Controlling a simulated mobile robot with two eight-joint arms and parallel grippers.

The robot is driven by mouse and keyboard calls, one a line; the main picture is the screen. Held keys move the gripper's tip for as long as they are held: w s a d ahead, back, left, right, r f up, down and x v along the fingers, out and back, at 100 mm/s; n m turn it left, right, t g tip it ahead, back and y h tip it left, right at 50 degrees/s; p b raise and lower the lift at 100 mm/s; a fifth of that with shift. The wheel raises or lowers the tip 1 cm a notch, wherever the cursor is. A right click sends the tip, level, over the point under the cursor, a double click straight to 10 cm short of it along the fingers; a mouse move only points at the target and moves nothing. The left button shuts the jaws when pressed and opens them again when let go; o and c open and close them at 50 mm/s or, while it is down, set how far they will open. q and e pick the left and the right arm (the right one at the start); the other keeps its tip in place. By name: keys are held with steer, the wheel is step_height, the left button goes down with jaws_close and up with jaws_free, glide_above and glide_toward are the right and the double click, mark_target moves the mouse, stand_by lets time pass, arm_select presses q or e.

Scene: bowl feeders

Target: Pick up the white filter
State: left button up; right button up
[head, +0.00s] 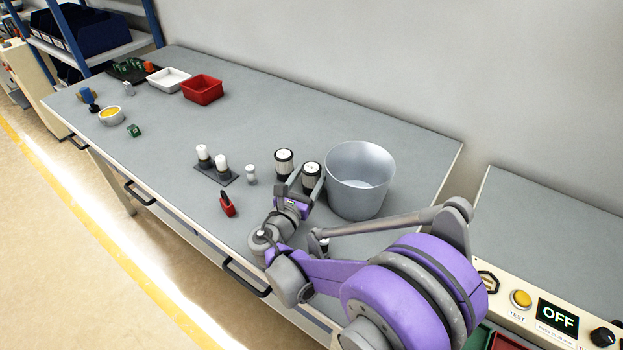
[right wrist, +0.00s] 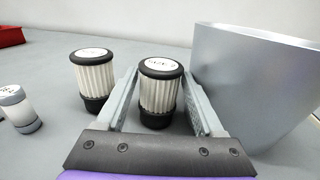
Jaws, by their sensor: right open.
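Two white pleated filters with black end caps stand upright on the grey bench, one on the left (head: 284,163) and one on the right (head: 312,172). In the right wrist view the left filter (right wrist: 93,80) is outside my fingers. The right filter (right wrist: 160,92) stands between them, with its label facing up. My right gripper (head: 304,182) is open, one finger on each side of the right filter. A gap shows on both sides of it, clearer at the right finger. My left gripper is not in view.
A large grey metal bucket (head: 358,182) stands close to the right finger. A small white-grey cylinder (head: 251,175), a dark plate (head: 228,177) with two white-topped cylinders and a red item (head: 227,206) lie left. Red (head: 202,89) and white (head: 169,80) trays sit farther back.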

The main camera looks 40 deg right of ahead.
steer(key=shift+x, duration=1)
steer(key=shift+c, duration=0.3)
steer(key=c, duration=0.9)
steer(key=shift+c, duration=0.3)
